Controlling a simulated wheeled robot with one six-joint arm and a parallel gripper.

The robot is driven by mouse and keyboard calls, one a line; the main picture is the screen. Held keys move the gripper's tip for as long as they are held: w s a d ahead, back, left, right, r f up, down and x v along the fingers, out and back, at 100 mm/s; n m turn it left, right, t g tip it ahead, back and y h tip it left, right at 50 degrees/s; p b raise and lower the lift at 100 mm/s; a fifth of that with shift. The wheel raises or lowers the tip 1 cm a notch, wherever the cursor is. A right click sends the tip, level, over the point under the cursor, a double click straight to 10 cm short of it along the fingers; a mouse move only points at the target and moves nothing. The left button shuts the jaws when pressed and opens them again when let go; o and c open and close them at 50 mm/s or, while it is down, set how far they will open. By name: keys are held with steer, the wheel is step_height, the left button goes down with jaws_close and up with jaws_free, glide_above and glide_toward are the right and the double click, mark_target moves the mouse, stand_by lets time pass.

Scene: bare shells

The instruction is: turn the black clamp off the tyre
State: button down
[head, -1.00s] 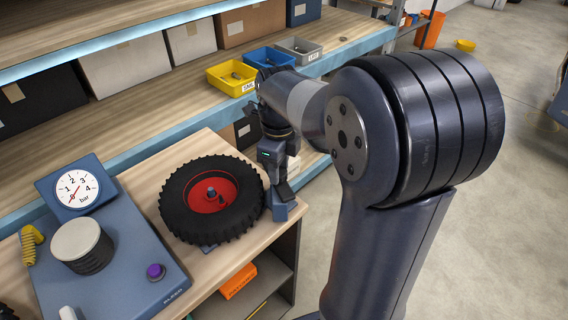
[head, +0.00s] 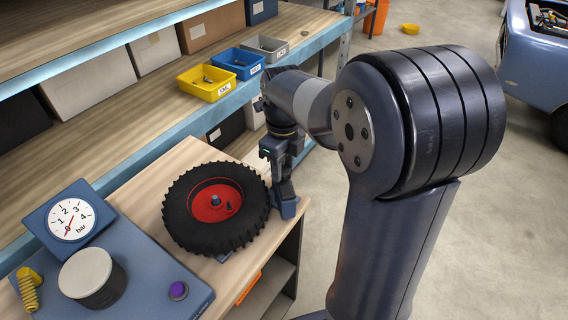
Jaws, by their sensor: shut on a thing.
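The tyre (head: 188,229), black and knobbly around a red hub (head: 207,208), lies flat on the wooden bench at the middle left. The black clamp (head: 283,189) stands upright at the tyre's right edge, on a small blue block (head: 287,207). My gripper (head: 278,162) points down and is shut on the upper part of the clamp. Its fingers partly hide the clamp, and I cannot tell whether the clamp touches the tyre.
A blue unit with a pressure gauge (head: 70,219), a round pad (head: 85,272) and a purple button (head: 178,290) sits left of the tyre. Yellow (head: 207,84), blue (head: 238,63) and grey (head: 265,48) bins stand on the shelf behind.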

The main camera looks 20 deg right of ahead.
mark_target(283, 170)
steer(key=c, duration=0.9)
jaws_free()
steer(key=shift+c, duration=0.2)
steer(key=shift+r, duration=0.1)
step_height(283, 170, up, 11)
steer(key=shift+b, duration=0.35)
steer(key=shift+f, duration=0.2)
